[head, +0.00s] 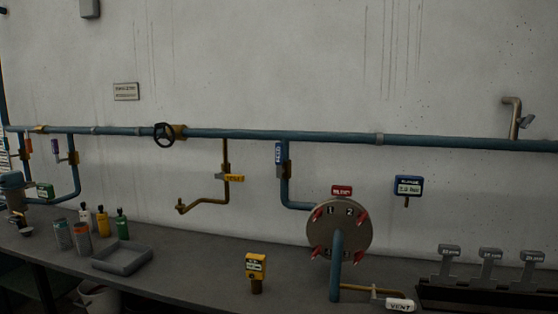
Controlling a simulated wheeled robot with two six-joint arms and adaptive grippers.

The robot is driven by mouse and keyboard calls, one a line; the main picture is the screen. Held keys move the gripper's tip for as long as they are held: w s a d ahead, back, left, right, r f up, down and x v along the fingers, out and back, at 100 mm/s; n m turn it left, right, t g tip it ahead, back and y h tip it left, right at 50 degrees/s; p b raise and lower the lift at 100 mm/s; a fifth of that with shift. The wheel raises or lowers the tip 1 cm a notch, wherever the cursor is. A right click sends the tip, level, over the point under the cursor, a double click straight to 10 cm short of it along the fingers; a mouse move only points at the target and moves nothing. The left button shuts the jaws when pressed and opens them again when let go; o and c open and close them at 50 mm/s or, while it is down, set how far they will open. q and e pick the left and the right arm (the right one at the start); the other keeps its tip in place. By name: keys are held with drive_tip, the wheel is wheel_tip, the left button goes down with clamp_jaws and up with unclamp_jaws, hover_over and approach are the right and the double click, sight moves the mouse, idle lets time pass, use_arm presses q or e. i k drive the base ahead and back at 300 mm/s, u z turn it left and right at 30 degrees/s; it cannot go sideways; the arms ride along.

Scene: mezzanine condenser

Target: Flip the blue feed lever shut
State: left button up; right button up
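The blue lever (279,153) has a pale label and stands upright beside the vertical blue pipe (285,187). It lies along the line of that pipe, at a brass valve body (288,169) below the main blue pipe. The pipe bends right toward a round grey plate (339,228) with red handles. The label is too small to read. Neither of my grippers is in view.
A black handwheel (164,135) is on the main pipe. The bench holds a grey tray (122,258), several bottles and a yellow tagged post (256,268).

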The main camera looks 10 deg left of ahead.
sight(278, 145)
drive_tip(key=u, duration=0.25)
drive_tip(key=i, duration=0.85)
drive_tip(key=u, duration=0.2)
